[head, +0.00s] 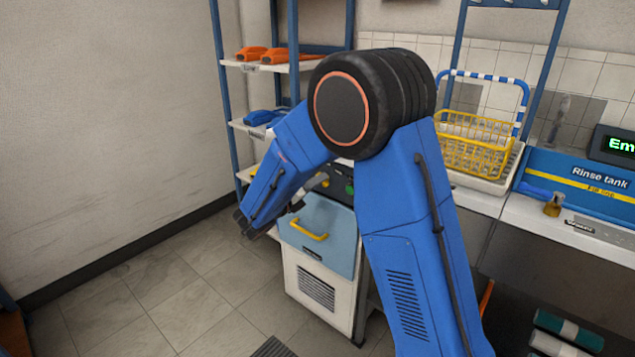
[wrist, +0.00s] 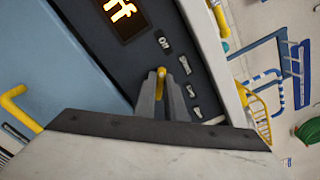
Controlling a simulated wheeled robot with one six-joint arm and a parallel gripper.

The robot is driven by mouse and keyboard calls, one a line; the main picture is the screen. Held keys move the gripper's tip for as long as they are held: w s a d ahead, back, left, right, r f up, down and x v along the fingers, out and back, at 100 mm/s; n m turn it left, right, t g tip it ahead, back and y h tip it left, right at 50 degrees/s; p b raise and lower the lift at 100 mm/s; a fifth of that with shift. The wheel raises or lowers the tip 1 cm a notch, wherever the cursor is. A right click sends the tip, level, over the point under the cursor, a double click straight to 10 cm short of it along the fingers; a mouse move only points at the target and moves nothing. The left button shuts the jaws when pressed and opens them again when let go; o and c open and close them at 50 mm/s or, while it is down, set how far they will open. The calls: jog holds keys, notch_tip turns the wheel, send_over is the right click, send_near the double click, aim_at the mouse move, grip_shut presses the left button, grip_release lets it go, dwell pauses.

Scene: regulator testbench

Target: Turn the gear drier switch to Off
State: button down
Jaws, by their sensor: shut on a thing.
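The gear drier (head: 318,225) is a white cabinet with a light blue front and a yellow handle, left of centre in the head view. Its dark control panel (wrist: 205,45) fills the upper middle of the wrist view. My gripper (wrist: 161,82) is shut on the yellow switch (wrist: 160,71), which shows between and just beside the fingertips. My fingers hide the switch's base.
The yellow drier handle (wrist: 14,104) stands out at the left of the wrist view. A yellow basket (head: 475,145) and the blue rinse tank (head: 580,190) are on the counter to the right. A shelf rack (head: 235,125) stands behind. The floor at left is clear.

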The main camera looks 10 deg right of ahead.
jog(key=c, duration=1.8)
grip_release()
jog(key=shift+a, duration=0.1)
jog(key=v, duration=1.7)
jog(key=shift+s+a, duration=0.1)
jog(key=shift+s, duration=0.05)
jog(key=s+d+r+m+g+y, duration=0.15)
jog(key=s+d+m+g, duration=0.25)
jog(key=s+d+m, duration=0.55)
jog(key=s+d+m+g+y, duration=0.3)
jog(key=s+d+m+g, duration=0.25)
jog(key=d, duration=0.65)
jog(key=s+m+t+y, duration=0.1)
jog(key=s+m+y, duration=0.2)
jog(key=s+m, duration=0.3)
jog(key=s+m+t+y, duration=0.1)
jog(key=s+m+y, duration=0.2)
jog(key=s+m, duration=0.3)
jog(key=s+m+t+y, duration=0.1)
jog(key=s+m+y, duration=0.3)
jog(key=s+m, duration=0.2)
jog(key=shift+s+f+m+t, duration=0.15)
jog(key=shift+f+m+t, duration=0.25)
jog(key=shift+m, duration=0.8)
